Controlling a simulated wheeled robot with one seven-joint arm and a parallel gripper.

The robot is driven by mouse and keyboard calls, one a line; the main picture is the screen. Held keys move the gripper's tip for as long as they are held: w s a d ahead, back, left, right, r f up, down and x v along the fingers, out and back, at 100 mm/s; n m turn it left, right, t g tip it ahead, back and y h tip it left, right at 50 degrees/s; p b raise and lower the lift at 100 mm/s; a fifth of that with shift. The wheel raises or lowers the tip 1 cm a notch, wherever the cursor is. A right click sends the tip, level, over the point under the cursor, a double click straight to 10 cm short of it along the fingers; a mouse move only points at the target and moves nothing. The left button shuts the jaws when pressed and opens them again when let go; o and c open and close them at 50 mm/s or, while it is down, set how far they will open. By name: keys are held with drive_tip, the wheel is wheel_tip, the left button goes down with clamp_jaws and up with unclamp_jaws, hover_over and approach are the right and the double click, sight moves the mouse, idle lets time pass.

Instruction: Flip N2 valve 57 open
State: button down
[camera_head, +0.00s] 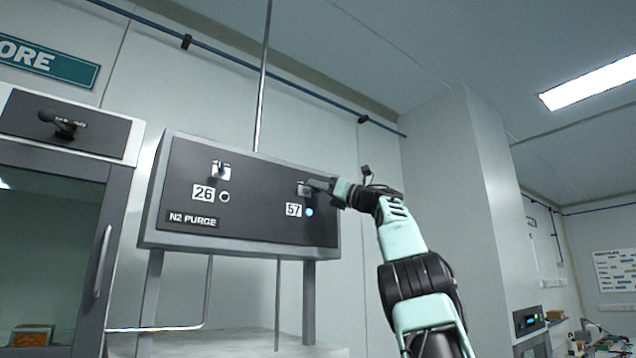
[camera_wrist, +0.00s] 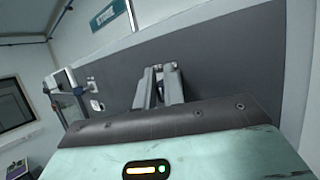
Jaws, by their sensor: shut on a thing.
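The N2 purge panel (camera_head: 255,220) is a dark grey board in a light frame, standing on legs. Valve 57 (camera_head: 303,189) is a small fitting at its right, above the label 57 (camera_head: 293,210). A round lamp (camera_head: 309,212) beside that label glows blue-white. My gripper (camera_head: 317,184) reaches in from the right and is shut on valve 57's handle. In the wrist view the two fingers (camera_wrist: 158,78) sit close together at the panel and mostly hide the handle, so its angle cannot be told.
Valve 26 (camera_head: 221,170) is at the panel's left, with an unlit round lamp (camera_head: 224,197) by its label. A glass-doored cabinet (camera_head: 57,240) with a long handle stands at the left. A wall column (camera_head: 455,190) is behind my arm.

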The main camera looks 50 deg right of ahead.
drive_tip(key=shift+r, duration=0.1)
idle(0.3)
drive_tip(key=c, duration=1.5)
unclamp_jaws()
drive_tip(key=b+v, duration=0.9)
drive_tip(key=v, duration=0.8)
drive_tip(key=shift+f, duration=0.2)
drive_tip(key=shift+s+d, duration=0.1)
drive_tip(key=shift+d, duration=0.05)
